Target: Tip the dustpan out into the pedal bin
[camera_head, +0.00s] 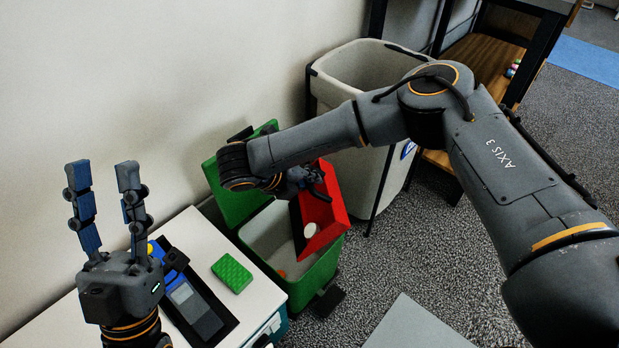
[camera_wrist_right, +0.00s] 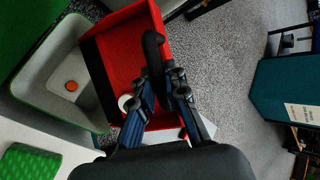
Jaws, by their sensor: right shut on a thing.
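The red dustpan (camera_head: 336,206) is tilted over the open green pedal bin (camera_head: 322,277). My right gripper (camera_head: 309,181) is shut on its black handle, which shows in the right wrist view (camera_wrist_right: 153,48). A white round piece (camera_head: 310,230) is at the dustpan; it also shows in the right wrist view (camera_wrist_right: 125,102), partly behind my fingers. An orange piece (camera_wrist_right: 71,86) lies inside the bin. The bin's green lid (camera_head: 234,195) stands up at the back, partly behind my right arm. My left gripper (camera_head: 102,174) is open and empty, pointing up, left of the bin.
A white-topped cabinet (camera_head: 255,306) stands left of the bin, with a green block (camera_head: 232,273) and a dark tray (camera_head: 205,322) on it. A large grey bin (camera_head: 345,75) stands behind, against the wall. A wooden shelf (camera_head: 482,55) is further back.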

